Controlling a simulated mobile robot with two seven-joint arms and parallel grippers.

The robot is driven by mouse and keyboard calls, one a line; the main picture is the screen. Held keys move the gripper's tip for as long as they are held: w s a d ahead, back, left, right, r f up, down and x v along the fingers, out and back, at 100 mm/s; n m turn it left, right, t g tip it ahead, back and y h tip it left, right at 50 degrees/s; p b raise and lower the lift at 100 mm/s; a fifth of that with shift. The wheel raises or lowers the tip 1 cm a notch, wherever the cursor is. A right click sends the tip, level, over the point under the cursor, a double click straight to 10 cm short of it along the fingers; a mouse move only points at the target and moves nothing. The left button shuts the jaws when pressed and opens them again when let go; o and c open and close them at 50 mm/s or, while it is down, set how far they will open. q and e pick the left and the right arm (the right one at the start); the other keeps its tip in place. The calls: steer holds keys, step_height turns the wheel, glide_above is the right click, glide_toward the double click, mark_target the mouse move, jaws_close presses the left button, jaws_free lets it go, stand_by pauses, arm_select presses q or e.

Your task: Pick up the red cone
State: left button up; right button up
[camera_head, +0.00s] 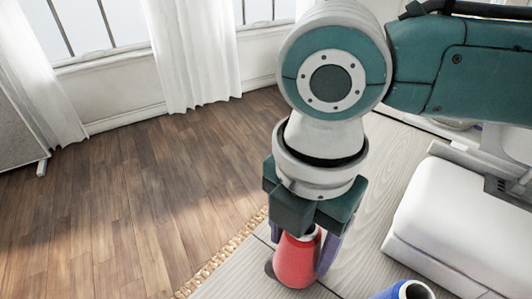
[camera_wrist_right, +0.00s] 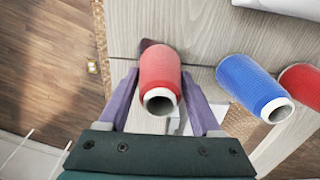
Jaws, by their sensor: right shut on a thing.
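The red cone (camera_head: 297,262) is a spool of red thread with a white core, near the edge of the wooden table (camera_head: 362,190). My right gripper (camera_head: 306,254) is around it from above, with a purple finger on each side. In the right wrist view the red cone (camera_wrist_right: 160,78) sits between the two fingers of the gripper (camera_wrist_right: 158,95), its hollow white end toward the camera. I cannot tell whether it still touches the table. My left gripper is not in view.
A blue cone (camera_wrist_right: 252,85) stands close to the right of the gripper, and a second red cone (camera_wrist_right: 301,86) is beyond it. A white sewing machine (camera_head: 455,215) is on the table at right. Wooden floor (camera_head: 130,190) lies left of the table edge.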

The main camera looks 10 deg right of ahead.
steer(key=c, duration=0.7)
steer(key=shift+c, duration=0.2)
